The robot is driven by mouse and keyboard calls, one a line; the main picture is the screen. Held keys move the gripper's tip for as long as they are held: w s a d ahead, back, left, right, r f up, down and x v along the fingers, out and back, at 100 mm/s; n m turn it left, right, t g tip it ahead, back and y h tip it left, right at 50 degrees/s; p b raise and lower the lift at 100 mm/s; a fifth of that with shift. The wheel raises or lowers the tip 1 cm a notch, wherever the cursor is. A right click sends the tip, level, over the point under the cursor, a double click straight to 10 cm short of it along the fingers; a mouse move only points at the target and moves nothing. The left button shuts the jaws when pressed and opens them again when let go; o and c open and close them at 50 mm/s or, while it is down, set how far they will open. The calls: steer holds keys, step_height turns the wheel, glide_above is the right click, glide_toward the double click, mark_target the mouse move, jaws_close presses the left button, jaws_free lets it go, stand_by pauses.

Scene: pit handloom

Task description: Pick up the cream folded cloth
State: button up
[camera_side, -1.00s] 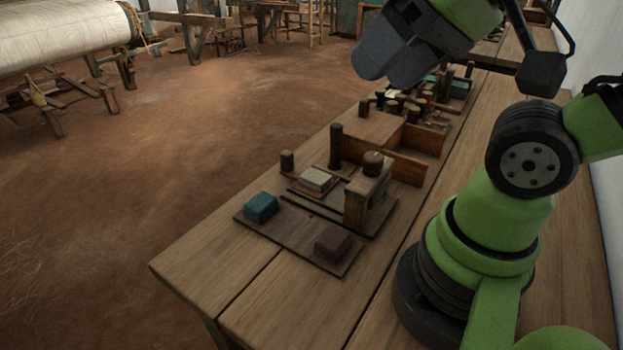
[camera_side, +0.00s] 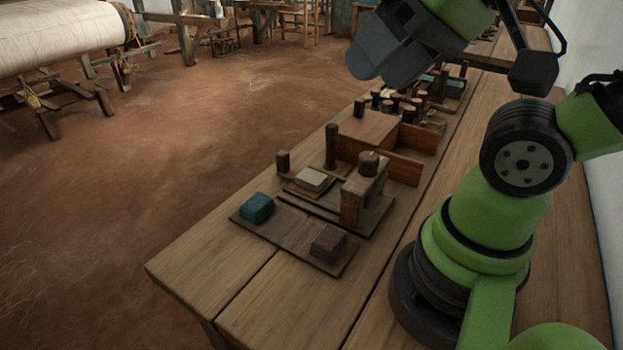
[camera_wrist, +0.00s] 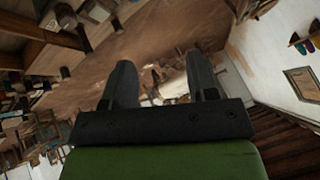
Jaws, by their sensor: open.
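The cream folded cloth (camera_side: 311,179) lies on a small wooden board on the bench, between a dark peg and a wooden block stand. My gripper (camera_side: 366,66) is high above the far part of the bench, well apart from the cloth. In the wrist view my gripper (camera_wrist: 162,84) shows two separated fingers with nothing between them. The wrist view looks out over the room, and I cannot make out the cloth there.
A teal folded cloth (camera_side: 257,208) and a dark brown folded cloth (camera_side: 328,243) lie on a board in front. A wooden stand (camera_side: 362,190) rises right of the cream cloth, and a dark peg (camera_side: 331,147) behind it. The near bench end (camera_side: 222,270) is bare.

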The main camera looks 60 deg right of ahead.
steer(key=o, duration=0.5)
steer(key=shift+c, duration=0.2)
steer(key=n+g+h, duration=0.2)
steer(key=n+g, duration=0.2)
steer(key=g, duration=0.3)
glide_above(304, 173)
step_height(304, 173, down, 19)
step_height(304, 173, down, 4)
steer(key=shift+d+f, duration=0.1)
steer(key=shift+f, duration=2.9)
